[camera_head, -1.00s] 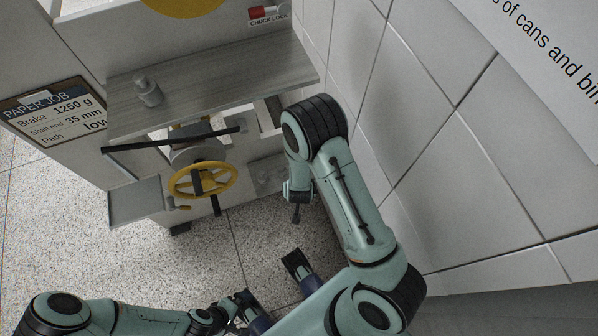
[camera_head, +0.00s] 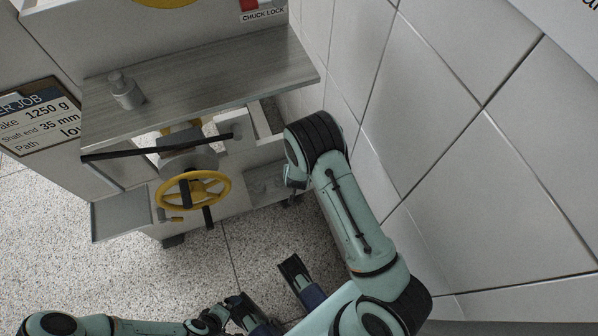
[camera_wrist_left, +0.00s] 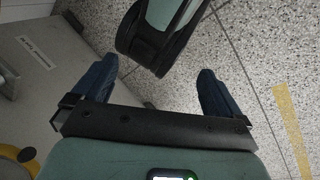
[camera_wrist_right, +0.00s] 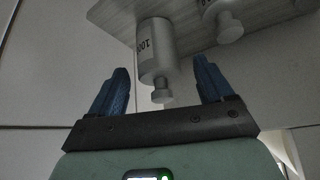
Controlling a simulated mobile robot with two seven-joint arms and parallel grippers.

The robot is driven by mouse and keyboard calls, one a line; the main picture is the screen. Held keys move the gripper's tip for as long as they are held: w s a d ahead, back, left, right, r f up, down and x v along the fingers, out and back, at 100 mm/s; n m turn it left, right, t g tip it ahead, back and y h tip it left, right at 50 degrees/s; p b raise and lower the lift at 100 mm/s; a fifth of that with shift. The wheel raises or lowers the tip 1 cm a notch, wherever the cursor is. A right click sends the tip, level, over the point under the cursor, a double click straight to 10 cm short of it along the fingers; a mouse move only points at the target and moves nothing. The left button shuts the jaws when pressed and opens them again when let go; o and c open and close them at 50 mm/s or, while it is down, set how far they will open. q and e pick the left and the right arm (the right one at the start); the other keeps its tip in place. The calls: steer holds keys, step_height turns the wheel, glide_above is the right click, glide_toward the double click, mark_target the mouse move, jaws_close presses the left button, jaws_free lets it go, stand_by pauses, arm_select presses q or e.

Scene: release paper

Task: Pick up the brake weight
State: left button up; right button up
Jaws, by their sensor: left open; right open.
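In the right wrist view a grey cylindrical weight with a knob (camera_wrist_right: 157,50), marked "100" with the rest cut off, is between and beyond the fingertips of my open right gripper (camera_wrist_right: 162,70). The view looks upside down. A second knobbed weight (camera_wrist_right: 228,28) is to its right, its label partly cut off. Both are against a pale shelf (camera_wrist_right: 112,16). In the head view my right gripper is mostly hidden by its own arm. Another knobbed grey weight (camera_head: 126,92) stands on the upper shelf. My left gripper (camera_wrist_left: 157,72) is open and empty.
The machine has a grey upper shelf (camera_head: 215,70), a yellow handwheel (camera_head: 222,190) and a black bar (camera_head: 150,150). A job card (camera_head: 40,115) reads 1250 g for the brake. A tiled wall (camera_head: 460,150) is close on the right. Speckled floor (camera_head: 120,280) is open in front.

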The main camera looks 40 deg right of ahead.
steer(key=x, duration=0.2)
steer(key=shift+w+d+f+b, duration=0.15)
steer(key=shift+f+b, duration=0.15)
jaws_close()
steer(key=shift+w+r, duration=0.1)
steer(key=shift+r, duration=0.05)
arm_select(q)
steer(key=shift+w+a+f+t, duration=0.3)
steer(key=shift+w+f, duration=0.25)
steer(key=shift+w, duration=0.1)
arm_select(e)
steer(key=shift+r, duration=0.1)
step_height(320, 180, up, 9)
steer(key=p, duration=0.3)
steer(key=shift+r, duration=0.2)
arm_select(q)
steer(key=s+d+r+g+p, duration=0.2)
steer(key=s+r+p, duration=0.3)
steer(key=s+r, duration=0.1)
steer(key=shift+s+r+h, duration=0.25)
steer(key=shift+r+h, duration=0.05)
steer(key=shift+r, duration=0.6)
arm_select(e)
step_height(320, 180, up, 10)
steer(key=shift+r, duration=0.2)
